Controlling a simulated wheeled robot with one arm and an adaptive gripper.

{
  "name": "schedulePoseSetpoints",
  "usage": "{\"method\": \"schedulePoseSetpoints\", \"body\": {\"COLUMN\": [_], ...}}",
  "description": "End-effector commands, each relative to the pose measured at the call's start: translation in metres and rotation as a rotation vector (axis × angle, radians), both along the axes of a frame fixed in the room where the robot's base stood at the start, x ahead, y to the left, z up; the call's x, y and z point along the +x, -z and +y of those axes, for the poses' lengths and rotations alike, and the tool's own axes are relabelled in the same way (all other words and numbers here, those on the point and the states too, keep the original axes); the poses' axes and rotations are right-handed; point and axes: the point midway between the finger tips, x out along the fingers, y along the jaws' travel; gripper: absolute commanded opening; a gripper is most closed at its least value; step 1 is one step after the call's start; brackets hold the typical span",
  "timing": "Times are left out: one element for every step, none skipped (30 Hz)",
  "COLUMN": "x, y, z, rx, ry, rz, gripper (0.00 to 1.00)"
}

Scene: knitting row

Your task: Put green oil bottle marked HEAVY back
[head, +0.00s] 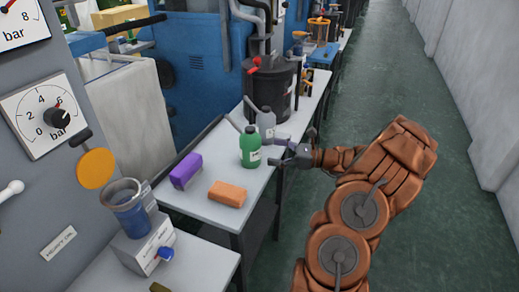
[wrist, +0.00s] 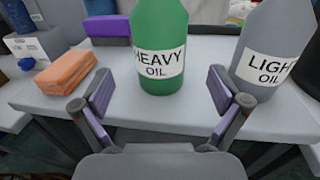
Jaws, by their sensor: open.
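The green bottle marked HEAVY OIL (wrist: 161,45) stands upright on the white bench. It also shows in the head view (head: 250,150). A grey bottle marked LIGHT OIL (wrist: 275,45) stands upright to its right in the wrist view; in the head view the grey bottle (head: 266,123) stands just behind the green one. My gripper (wrist: 161,98) is open and empty, its two purple-padded fingers pointing at the green bottle, one toward each side of its base. In the head view my gripper (head: 277,152) is at the bench's right edge, beside the green bottle.
An orange block (head: 227,193) and a purple block (head: 186,170) lie on the bench (head: 182,201) left of the bottles. A black tank (head: 272,88) stands behind them. A gauge panel (head: 45,112) rises at the left. The green floor aisle (head: 375,75) is clear at the right.

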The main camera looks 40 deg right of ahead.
Motion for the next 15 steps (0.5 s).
{"method": "schedulePoseSetpoints", "body": {"x": [-0.007,-0.011,-0.015,-0.018,-0.021,-0.024,-0.026,-0.028,-0.030,-0.031,-0.032,-0.033,-0.033,-0.033,-0.033], "y": [0.000,0.000,0.001,0.001,0.001,0.001,0.001,0.001,0.001,0.001,0.001,0.001,0.001,0.001,0.001], "z": [-0.007,-0.010,-0.013,-0.015,-0.017,-0.020,-0.022,-0.023,-0.024,-0.025,-0.026,-0.026,-0.027,-0.027,-0.027], "rx": [-0.001,0.000,0.001,0.000,0.001,0.002,0.001,0.002,0.002,0.002,0.002,0.002,0.002,0.002,0.002], "ry": [0.003,0.003,0.002,0.001,0.001,0.001,0.000,0.000,-0.001,-0.001,-0.002,-0.002,-0.002,-0.002,-0.002], "rz": [0.001,0.001,0.002,0.003,0.002,0.001,0.000,0.001,0.001,0.001,0.001,0.001,0.001,0.001,0.001], "gripper": [0.98,0.98,0.98,0.98,0.98,0.98,0.98,0.98,0.98,0.98,0.98,0.98,0.98,0.98,0.98]}}
